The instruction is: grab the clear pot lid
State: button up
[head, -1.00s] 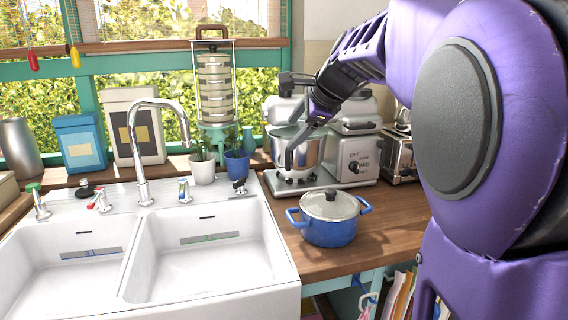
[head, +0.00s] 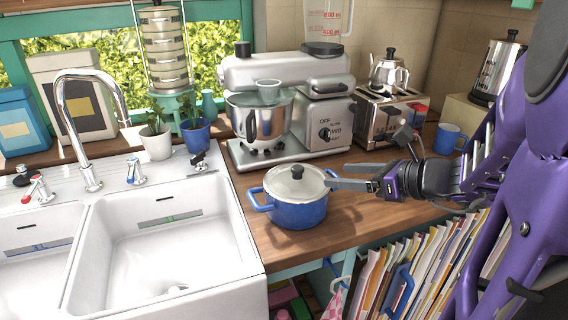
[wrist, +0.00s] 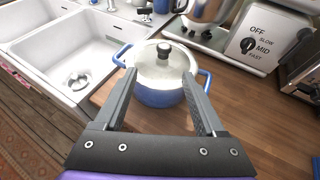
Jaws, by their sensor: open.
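The clear pot lid (head: 296,182) sits on a blue pot (head: 300,213) on the wooden counter, right of the sink. It has a dark round knob and a metal rim. In the wrist view the lid (wrist: 150,66) lies ahead of my gripper, with its knob near the line between the fingers. My gripper (head: 333,179) is open and empty, pointing left at the right side of the pot. In the wrist view its two fingers (wrist: 158,88) are spread apart, with the blue pot (wrist: 160,97) beyond them. I cannot tell whether a fingertip touches the pot.
A white double sink (head: 165,240) is left of the pot. A stand mixer (head: 290,100) stands behind it, with a toaster (head: 390,115) and a blue mug (head: 450,138) to the right. Books (head: 420,270) fill a shelf below the counter. Bare counter (head: 385,210) lies right of the pot.

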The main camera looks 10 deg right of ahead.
aim_at(302, 169)
jog(key=b+x, duration=0.2)
jog(key=x, duration=0.6)
jog(key=shift+w+a+f+b, duration=0.1)
jog(key=shift+w+f+b, duration=0.05)
jog(key=shift+f+b, duration=0.2)
jog(key=shift+w+d+r+b+x, duration=0.1)
jog(key=shift+b+x, duration=0.15)
jog(key=shift+x, duration=0.75)
jog(key=shift+w+d+r+b+x, duration=0.15)
jog(key=shift+b+x, duration=0.1)
jog(key=shift+x, duration=0.75)
jog(key=shift+w+r+b+x, duration=0.1)
jog(key=shift+b+x, duration=0.15)
jog(key=shift+x, duration=0.75)
jog(key=shift+r, duration=0.1)
jog(key=shift+c, duration=0.4)
grip_shut()
